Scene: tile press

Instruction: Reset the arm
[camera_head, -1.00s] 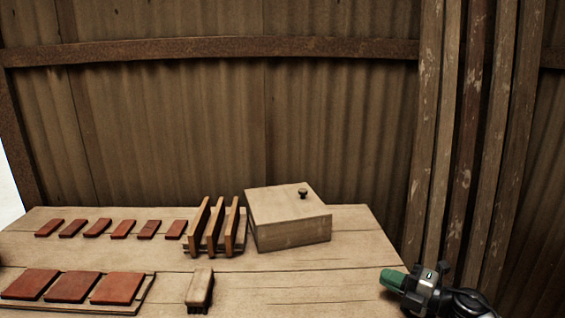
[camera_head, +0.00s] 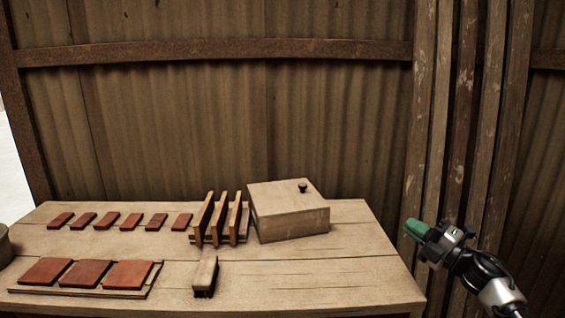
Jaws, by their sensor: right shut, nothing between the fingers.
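My right gripper (camera_head: 417,231) has green fingertips, shut with nothing between them. It is at the right of the view, beyond the table's right edge and apart from everything on the table. It points to the upper left. Its arm comes in from the lower right corner. My left gripper is not in the view.
The wooden table (camera_head: 330,265) holds a lidded box (camera_head: 290,224) with a black knob, a rack of upright boards (camera_head: 214,222), a brush (camera_head: 205,275), several small red tiles (camera_head: 130,221) and a tray (camera_head: 152,279) with larger red tiles (camera_head: 128,274). The table's right part is clear.

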